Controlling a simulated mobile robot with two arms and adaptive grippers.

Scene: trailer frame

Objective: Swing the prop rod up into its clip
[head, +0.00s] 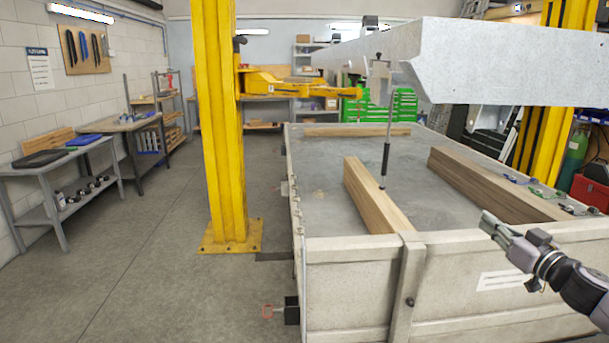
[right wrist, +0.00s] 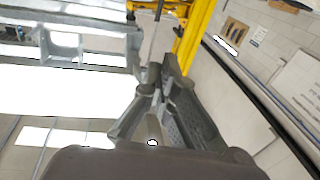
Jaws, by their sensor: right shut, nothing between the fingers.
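The prop rod (head: 388,120) is a thin grey rod with a dark lower section. It hangs nearly upright from a bracket (head: 379,80) on the grey raised frame (head: 510,62), its lower end over the trailer bed. A thin rod that looks like it shows beyond my fingers in the right wrist view (right wrist: 157,35). A pale bracket (head: 488,117) sits under the frame to the right; I cannot tell whether it is the clip. My right gripper (head: 487,224) is shut and empty, over the bed's front right, apart from the rod. My left gripper is not in view.
The trailer bed (head: 320,170) has wooden beams (head: 372,195) lying on it and a front board (head: 350,270). A yellow post (head: 222,130) stands at left. Small parts (head: 540,188) lie along the right edge. The floor at left is clear.

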